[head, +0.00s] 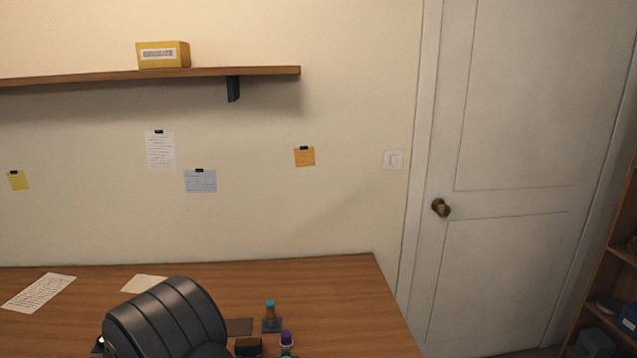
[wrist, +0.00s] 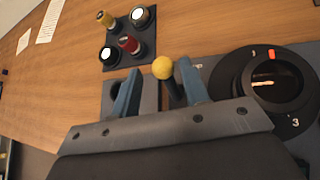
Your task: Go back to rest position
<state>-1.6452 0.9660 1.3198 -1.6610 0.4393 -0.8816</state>
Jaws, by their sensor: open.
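In the wrist view my gripper (wrist: 159,68) is open, with its two blue fingers spread apart. A yellow round knob (wrist: 163,67) on a dark stem shows between the fingertips; neither finger visibly touches it. To the right is a black round lens-like part (wrist: 262,82) with an orange mark and white numerals on its ring. My gripper does not show in the head view, where a dark ribbed part of my arm fills the lower left.
In the wrist view a dark holder (wrist: 112,60) carries several capped items, one red (wrist: 129,44). Papers lie at left. A shelf (head: 150,75) hangs above.

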